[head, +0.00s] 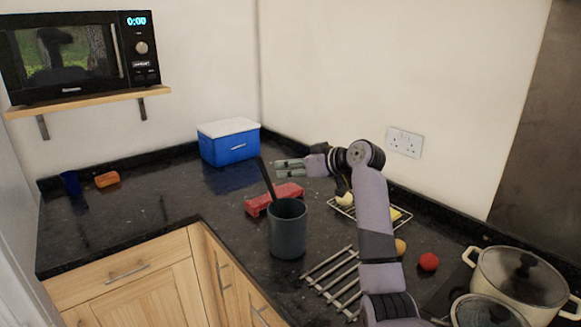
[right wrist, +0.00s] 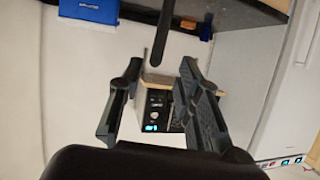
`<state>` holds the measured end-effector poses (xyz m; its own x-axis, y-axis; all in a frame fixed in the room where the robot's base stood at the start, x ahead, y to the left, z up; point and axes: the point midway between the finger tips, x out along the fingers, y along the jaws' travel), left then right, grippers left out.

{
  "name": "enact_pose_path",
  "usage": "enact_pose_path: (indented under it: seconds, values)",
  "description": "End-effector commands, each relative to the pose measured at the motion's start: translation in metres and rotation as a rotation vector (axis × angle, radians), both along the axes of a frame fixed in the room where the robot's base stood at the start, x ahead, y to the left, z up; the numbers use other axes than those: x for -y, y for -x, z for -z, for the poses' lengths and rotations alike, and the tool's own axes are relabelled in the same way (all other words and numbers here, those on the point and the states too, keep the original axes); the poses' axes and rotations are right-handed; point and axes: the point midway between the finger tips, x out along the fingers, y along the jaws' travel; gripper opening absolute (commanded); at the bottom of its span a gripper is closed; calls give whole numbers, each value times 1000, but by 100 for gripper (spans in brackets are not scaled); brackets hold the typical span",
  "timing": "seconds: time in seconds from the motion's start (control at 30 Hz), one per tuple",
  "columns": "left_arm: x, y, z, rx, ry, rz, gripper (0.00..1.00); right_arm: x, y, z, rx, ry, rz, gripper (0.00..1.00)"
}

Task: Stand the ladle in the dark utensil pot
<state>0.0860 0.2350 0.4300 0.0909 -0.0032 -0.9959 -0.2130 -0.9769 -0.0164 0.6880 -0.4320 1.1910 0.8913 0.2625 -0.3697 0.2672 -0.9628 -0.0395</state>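The dark grey utensil pot (head: 288,232) stands upright on the black counter near its inner corner. The ladle's black handle (head: 266,178) rises from the pot's mouth and leans to the left; its lower end is hidden by the pot. My right gripper (head: 281,168) is above and behind the pot, pointing left, with its fingers apart and empty. In the right wrist view the open fingers (right wrist: 160,100) show nothing between them, and the handle (right wrist: 161,32) ends just beyond them. My left gripper is out of view.
A red item (head: 258,205) lies behind the pot, and a blue cooler box (head: 229,148) stands in the corner. A metal rack (head: 328,278) lies right of the pot. A cream pan (head: 500,275) and red ball (head: 428,262) are further right. The left counter is mostly clear.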

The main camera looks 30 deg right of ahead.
Motion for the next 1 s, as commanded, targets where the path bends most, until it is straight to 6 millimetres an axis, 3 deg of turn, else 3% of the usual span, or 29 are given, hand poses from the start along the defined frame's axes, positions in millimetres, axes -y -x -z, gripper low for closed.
enact_pose_path:
  seconds: [0.37,0.8,1.0]
  values:
    - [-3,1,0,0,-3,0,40,3,7,-3,0,2,1,33]
    - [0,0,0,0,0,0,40,25,84,-34,-1,5,3,33]
    - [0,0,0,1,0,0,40,31,103,-42,-1,0,0,33]
